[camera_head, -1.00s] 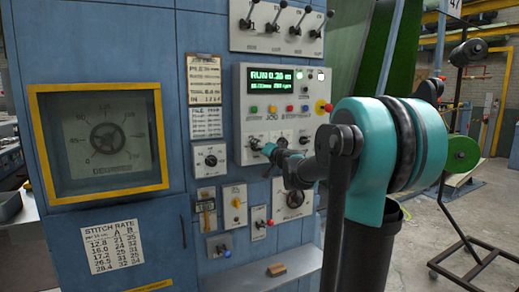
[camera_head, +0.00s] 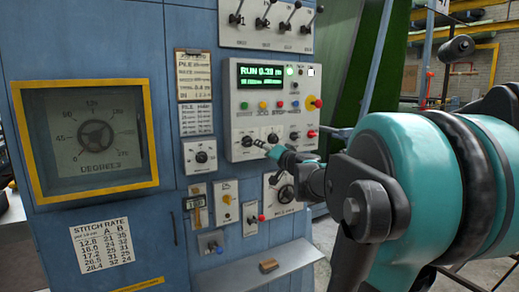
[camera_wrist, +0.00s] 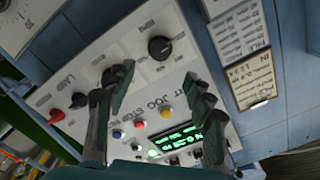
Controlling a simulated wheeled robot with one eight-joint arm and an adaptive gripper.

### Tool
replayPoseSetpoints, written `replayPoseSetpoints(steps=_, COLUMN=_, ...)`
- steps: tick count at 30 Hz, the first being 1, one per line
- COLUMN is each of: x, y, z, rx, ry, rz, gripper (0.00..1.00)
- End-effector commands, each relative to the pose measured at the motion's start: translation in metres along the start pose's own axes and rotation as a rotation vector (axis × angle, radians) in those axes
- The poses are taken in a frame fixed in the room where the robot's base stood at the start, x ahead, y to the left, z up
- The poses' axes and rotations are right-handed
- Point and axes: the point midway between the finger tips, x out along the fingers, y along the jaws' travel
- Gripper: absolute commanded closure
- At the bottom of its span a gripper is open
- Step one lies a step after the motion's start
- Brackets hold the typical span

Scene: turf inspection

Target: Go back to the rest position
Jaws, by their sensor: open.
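My gripper (camera_head: 268,149) is in front of the lower part of the grey control panel (camera_head: 240,160) in the head view. In the wrist view, my gripper (camera_wrist: 158,88) has its two dark fingers spread apart with nothing between them. The panel face (camera_wrist: 95,60) shows tilted behind the fingers, with coloured buttons and a black knob (camera_wrist: 160,48) in view. The fingers overlap the panel in the picture; I cannot tell the exact gap. My teal arm comes in from the right in the head view.
A row of levers (camera_head: 265,18) sits above the panel. Below are small switch boxes and a shelf (camera_head: 240,275) with a small brown block (camera_head: 268,266). A yellow-framed dial window (camera_head: 92,140) is at the left. Open floor and a metal stand lie at the right.

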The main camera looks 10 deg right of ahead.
Motion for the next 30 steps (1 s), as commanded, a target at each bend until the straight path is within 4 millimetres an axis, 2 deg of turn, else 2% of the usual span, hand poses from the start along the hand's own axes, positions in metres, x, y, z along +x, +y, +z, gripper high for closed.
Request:
replayPoseSetpoints(steps=13, x=-0.005, y=0.0, z=0.001, rx=-0.001, ry=-0.002, rz=0.0, gripper=0.47)
replayPoseSetpoints(steps=16, x=-0.008, y=0.001, z=0.015, rx=-0.015, ry=-0.033, rz=-0.002, gripper=0.47)
replayPoseSetpoints(steps=17, x=-0.009, y=0.001, z=0.024, rx=-0.024, ry=-0.052, rz=-0.004, gripper=0.47)
replayPoseSetpoints(steps=20, x=-0.02, y=0.005, z=0.069, rx=-0.071, ry=-0.157, rz=-0.002, gripper=0.47)
replayPoseSetpoints(steps=23, x=-0.041, y=0.018, z=0.13, rx=-0.132, ry=-0.307, rz=0.021, gripper=0.47)
replayPoseSetpoints(steps=24, x=-0.052, y=0.026, z=0.155, rx=-0.158, ry=-0.37, rz=0.038, gripper=0.47)
replayPoseSetpoints(steps=27, x=-0.084, y=0.05, z=0.213, rx=-0.216, ry=-0.522, rz=0.099, gripper=0.47)
replayPoseSetpoints(steps=30, x=-0.122, y=0.081, z=0.262, rx=-0.271, ry=-0.664, rz=0.187, gripper=0.47)
